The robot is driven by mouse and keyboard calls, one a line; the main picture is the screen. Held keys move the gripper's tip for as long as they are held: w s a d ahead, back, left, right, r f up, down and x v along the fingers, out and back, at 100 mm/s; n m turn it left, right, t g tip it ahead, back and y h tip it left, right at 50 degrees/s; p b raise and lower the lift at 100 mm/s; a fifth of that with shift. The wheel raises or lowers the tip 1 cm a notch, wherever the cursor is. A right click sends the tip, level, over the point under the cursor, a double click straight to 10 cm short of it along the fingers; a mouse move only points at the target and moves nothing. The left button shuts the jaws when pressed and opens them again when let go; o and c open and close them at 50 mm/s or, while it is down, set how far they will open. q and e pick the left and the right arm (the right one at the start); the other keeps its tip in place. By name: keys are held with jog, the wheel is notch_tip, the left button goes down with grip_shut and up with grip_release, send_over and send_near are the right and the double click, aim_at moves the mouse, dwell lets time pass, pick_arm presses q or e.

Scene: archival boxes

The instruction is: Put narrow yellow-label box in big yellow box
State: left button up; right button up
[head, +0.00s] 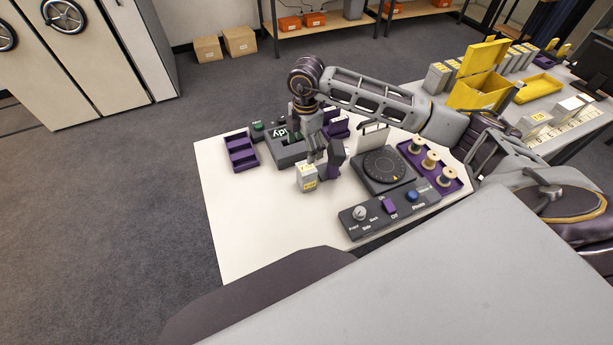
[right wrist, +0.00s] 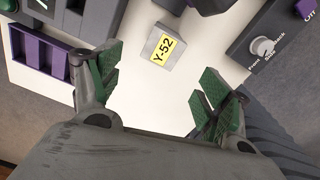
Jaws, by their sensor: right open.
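A narrow grey-white box with a yellow label (head: 306,176) stands on the white table near its middle. In the right wrist view its label reads Y-52 (right wrist: 163,48). My right gripper (head: 322,156) points down close to this box. Its green-padded fingers are spread wide and empty in the right wrist view (right wrist: 160,85), with the box beyond the fingertips and apart from them. The big yellow box (head: 480,92) stands with its lid raised on another table at the upper right. Its inside is mostly hidden. My left gripper is not in view.
Beside the box are a dark turntable (head: 384,168), a control panel (head: 390,208), a purple tray (head: 241,152) and a purple spool tray (head: 447,184). Several labelled boxes stand around the big yellow box. The white table's front left is clear.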

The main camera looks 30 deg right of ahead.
aim_at(306, 167)
jog(key=shift+s+d+m, duration=0.1)
jog(key=shift+s+m, duration=0.1)
jog(key=shift+m, duration=1)
jog(key=shift+f+p, duration=0.45)
jog(key=shift+f, duration=3.85)
jog(key=shift+w+f+p, duration=0.1)
jog(key=shift+f+p, duration=0.5)
jog(key=shift+f, duration=2)
